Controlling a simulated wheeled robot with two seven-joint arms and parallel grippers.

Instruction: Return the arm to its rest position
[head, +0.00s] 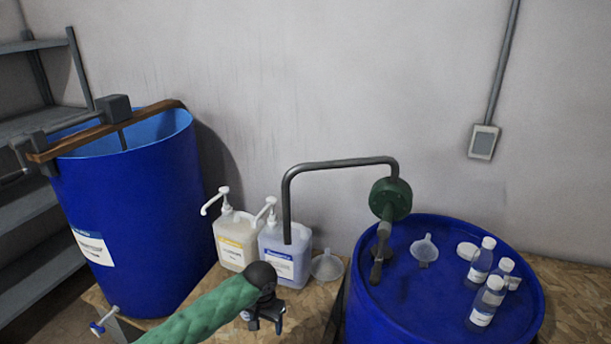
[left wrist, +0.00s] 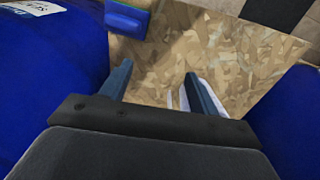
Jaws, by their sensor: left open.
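My left arm (head: 205,312), in a green sleeve, comes in from the bottom left of the head view. My left gripper (head: 264,322) is open, in front of the two pump jugs. In the left wrist view the two fingers of the left gripper (left wrist: 156,82) stand apart, with bare wooden board between them and nothing held. A whitish thing shows beside the right finger; I cannot tell what it is. My right gripper is in neither view.
A large open blue drum (head: 135,215) with a tap (head: 103,322) stands left. A yellow-labelled jug (head: 233,240) and a blue-labelled jug (head: 284,262) stand behind the gripper. A closed blue drum (head: 420,300) at right bears a hand pump (head: 390,200), a funnel (head: 425,250) and several bottles.

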